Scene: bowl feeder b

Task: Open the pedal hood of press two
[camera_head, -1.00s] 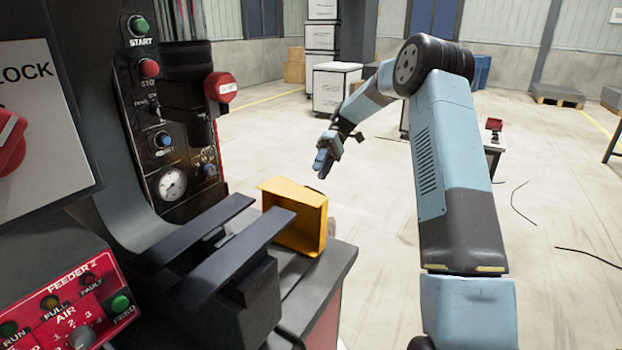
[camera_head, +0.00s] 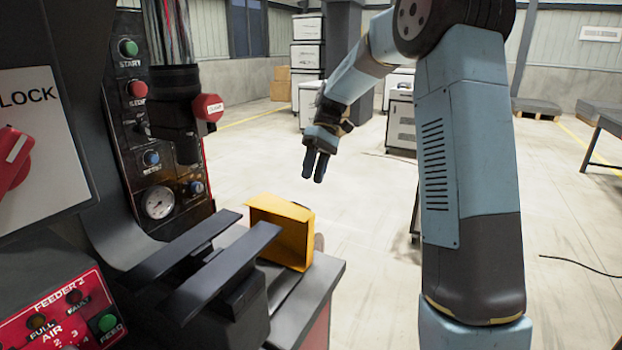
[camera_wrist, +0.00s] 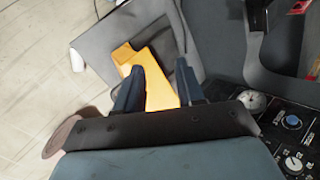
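A yellow open-sided box (camera_head: 283,232), which looks like the pedal hood, sits at the outer end of the press's dark ledge (camera_head: 322,277). I cannot tell for sure that it is the hood of press two. In the wrist view the yellow box (camera_wrist: 160,88) lies beyond my fingers, partly hidden by them. My gripper (camera_head: 315,170) hangs above and slightly right of the box, fingers down, apart from it. In the wrist view my gripper (camera_wrist: 159,68) has its two fingers spread with nothing between them.
Two dark bars (camera_head: 220,270) stick out left of the box. The press's control panel (camera_head: 150,140) with buttons and a gauge (camera_head: 158,202) stands behind them. A red feeder panel (camera_head: 65,310) is at lower left.

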